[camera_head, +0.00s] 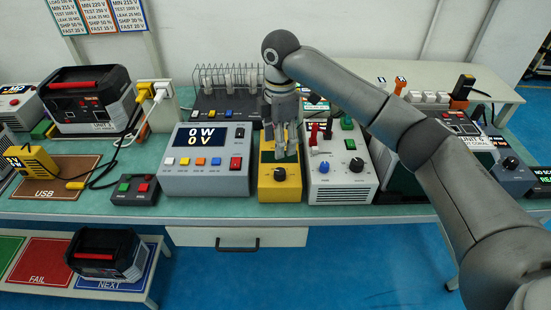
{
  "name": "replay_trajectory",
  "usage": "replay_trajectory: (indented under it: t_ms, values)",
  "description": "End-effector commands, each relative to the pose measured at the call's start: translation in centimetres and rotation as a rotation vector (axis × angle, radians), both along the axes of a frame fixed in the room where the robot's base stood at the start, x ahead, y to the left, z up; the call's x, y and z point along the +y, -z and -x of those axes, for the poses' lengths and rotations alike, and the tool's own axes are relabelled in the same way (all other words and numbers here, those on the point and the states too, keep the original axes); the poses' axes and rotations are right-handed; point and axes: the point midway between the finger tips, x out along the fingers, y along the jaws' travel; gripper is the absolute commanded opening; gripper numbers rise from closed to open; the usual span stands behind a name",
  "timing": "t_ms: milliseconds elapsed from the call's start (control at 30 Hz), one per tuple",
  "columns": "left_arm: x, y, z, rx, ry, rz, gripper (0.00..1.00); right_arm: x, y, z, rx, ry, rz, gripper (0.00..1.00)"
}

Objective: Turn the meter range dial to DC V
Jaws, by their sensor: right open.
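The yellow meter (279,187) stands on the green bench near its front edge, between a grey power meter and a white supply box. Its black range dial (280,174) is on the lower front part of its top face. The dial's markings are too small to read. My right gripper (281,153) points down over the meter's upper part, behind the dial, and hides much of its display. It is open and holds nothing; its fingertips look apart from the dial. My left gripper is not in view.
The grey power meter (208,180) reading 0 W and 0 V stands close at left. The white supply box (340,185) with knobs and red and green terminals stands close at right. A wire rack (228,75) is behind. A small button box (134,190) is farther left.

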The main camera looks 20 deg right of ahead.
Motion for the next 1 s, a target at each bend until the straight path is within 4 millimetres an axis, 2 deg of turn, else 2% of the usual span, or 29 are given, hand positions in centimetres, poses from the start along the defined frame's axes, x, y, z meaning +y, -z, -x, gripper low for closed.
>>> replay_trajectory:
  t_ms: [133,300,400,500,600,800,1000]
  values:
    - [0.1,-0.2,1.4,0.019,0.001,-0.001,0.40,-0.1,2.1,0.1,0.005,0.001,0.002,0.51]
    - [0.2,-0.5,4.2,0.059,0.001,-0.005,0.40,-0.1,5.4,0.2,0.006,0.001,0.003,0.51]
    - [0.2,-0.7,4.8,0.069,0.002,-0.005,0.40,-0.1,7.2,0.2,0.004,0.002,0.001,0.51]
    - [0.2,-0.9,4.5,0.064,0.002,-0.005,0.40,0.0,8.6,0.2,0.003,0.000,0.002,0.51]
    - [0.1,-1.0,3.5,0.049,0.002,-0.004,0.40,0.0,9.6,0.1,0.001,0.000,0.001,0.51]
    - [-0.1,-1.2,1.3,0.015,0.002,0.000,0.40,0.0,10.4,0.1,0.001,0.000,0.001,0.51]
    - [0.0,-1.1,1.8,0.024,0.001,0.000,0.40,0.0,10.4,0.1,0.001,0.000,0.001,0.49]
